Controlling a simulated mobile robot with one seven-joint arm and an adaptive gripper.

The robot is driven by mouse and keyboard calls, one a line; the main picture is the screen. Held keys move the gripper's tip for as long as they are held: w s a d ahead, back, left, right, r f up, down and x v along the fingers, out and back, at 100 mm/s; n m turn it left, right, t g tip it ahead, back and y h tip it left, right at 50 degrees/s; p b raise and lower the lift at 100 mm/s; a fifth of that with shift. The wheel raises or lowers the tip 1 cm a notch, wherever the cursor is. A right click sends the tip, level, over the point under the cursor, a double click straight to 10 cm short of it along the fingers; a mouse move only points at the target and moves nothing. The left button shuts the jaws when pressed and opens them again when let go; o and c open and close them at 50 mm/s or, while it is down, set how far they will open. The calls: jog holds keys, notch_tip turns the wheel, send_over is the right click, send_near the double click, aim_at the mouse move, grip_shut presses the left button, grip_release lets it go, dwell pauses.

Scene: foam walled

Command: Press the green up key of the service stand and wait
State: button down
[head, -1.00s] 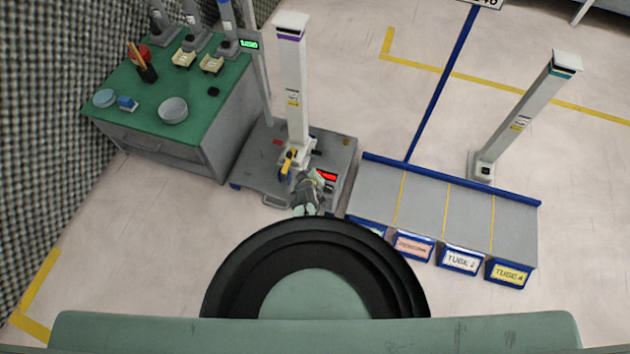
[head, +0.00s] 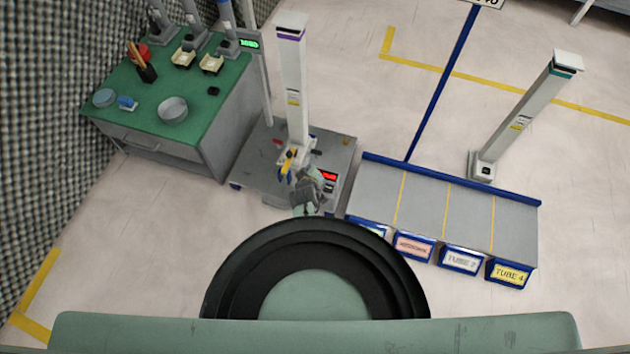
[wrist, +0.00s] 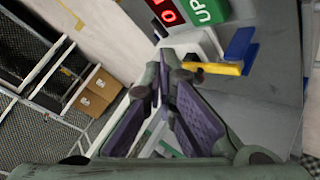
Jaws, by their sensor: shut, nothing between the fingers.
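The service stand is a grey platform (head: 255,165) with a tall white column (head: 293,95) on it. A small red-lit display (head: 328,176) sits at its front right. In the wrist view, the green UP key (wrist: 209,9) is at the top edge, partly cut off, beside a red digit display (wrist: 166,12). My gripper (wrist: 167,58) is shut and empty, its purple-padded fingers together below and left of the key in the picture. I see no contact with the key. In the head view, my gripper (head: 308,178) is over the platform's front, left of the red display; the key cannot be made out there.
A yellow lever (wrist: 222,68) with a blue part stands close right of my fingertips. A green-topped bench (head: 135,85) with bowls and tools is at left. A low grey rack (head: 425,205) with labelled lanes is at right. Floor beyond is open.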

jog(key=shift+g, duration=0.5)
jog(key=s+f+p, duration=0.1)
jog(key=s+f, duration=0.1)
jog(key=s+f+p, duration=0.1)
jog(key=s, duration=0.1)
jog(key=shift+s+d+f, duration=0.15)
jog(key=shift+d+f, duration=0.05)
jog(key=shift+f, duration=0.15)
notch_tip(320, 180, up, 3)
jog(key=p, duration=0.2)
jog(key=shift+p, duration=0.3)
jog(key=shift+w+r, duration=0.15)
jog(key=shift+w, duration=0.1)
jog(key=shift+r, duration=0.15)
